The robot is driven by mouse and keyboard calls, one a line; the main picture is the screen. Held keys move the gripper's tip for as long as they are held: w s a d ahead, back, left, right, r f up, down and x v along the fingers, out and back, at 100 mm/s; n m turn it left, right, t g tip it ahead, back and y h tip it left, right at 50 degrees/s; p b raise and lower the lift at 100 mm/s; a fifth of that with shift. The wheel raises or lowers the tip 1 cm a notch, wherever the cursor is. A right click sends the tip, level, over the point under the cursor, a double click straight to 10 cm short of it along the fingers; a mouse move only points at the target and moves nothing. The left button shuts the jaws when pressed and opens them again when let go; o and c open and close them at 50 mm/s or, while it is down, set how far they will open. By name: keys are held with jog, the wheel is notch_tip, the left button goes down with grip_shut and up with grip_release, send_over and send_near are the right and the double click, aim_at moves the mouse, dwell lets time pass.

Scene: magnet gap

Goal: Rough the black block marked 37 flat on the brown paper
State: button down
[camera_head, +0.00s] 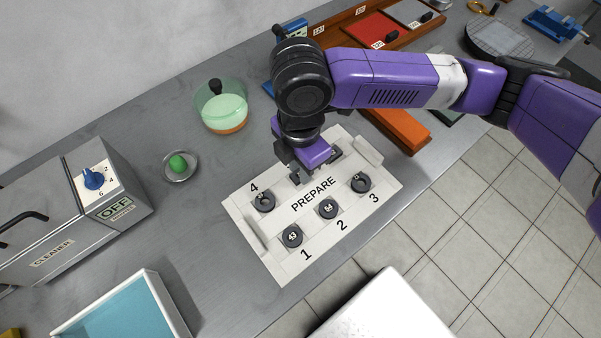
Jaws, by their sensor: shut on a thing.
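My gripper (306,176) is low over the upper middle of the white PREPARE tray (278,264). It is shut on a small dark piece, mostly hidden by the fingers; no number on it can be read. The brown paper cannot be made out; my arm covers part of the wooden rack (432,38) at the back.
The rack holds a red sheet (378,29) and a grey sheet (411,12). A green-tinted bowl (222,108), a small dish with a green ball (178,163), the cleaner box (75,215) and a blue-floored tray (125,312) stand left. Bench left of the PREPARE tray is clear.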

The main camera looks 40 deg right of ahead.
jog(key=shift+r+p, duration=1.5)
jog(key=shift+r, duration=0.6)
